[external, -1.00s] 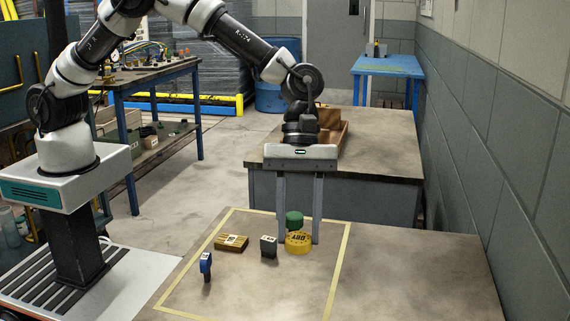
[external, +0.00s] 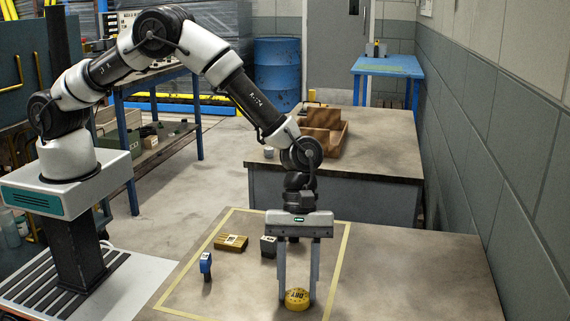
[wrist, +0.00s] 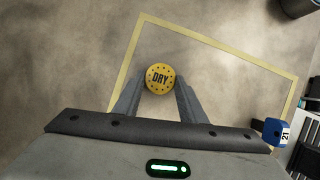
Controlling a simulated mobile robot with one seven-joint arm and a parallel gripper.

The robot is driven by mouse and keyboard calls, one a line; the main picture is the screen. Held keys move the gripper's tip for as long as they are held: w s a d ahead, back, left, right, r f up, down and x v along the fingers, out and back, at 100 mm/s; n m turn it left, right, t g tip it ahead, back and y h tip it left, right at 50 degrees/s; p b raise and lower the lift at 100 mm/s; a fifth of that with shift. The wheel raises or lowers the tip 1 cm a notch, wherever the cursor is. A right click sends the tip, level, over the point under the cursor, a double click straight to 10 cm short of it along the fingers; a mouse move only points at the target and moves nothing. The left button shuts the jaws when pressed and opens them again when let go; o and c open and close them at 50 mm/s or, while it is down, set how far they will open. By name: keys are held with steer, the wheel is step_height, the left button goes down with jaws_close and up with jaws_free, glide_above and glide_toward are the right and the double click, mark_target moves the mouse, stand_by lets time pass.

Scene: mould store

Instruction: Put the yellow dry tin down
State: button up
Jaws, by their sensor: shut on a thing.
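The yellow dry tin (external: 297,298) is a low round tin with "DRY" on its lid. My gripper (external: 297,298) points straight down, with its two fingers closed on opposite sides of the tin. In the wrist view the tin (wrist: 159,78) sits between the fingertips, lid facing the camera. The tin is upright at the near part of the taped area. I cannot tell whether its base touches the table or is slightly above it.
Inside the yellow tape (external: 343,255) are a brown block (external: 231,242), a dark grey block (external: 268,247) and a blue item (external: 206,263), all left of my gripper. The table right of the tape is clear. A wooden tray (external: 325,143) lies on the table behind.

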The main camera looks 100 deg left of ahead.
steer(key=shift+r, duration=0.1)
steer(key=o, duration=1)
steer(key=shift+o, duration=0.2)
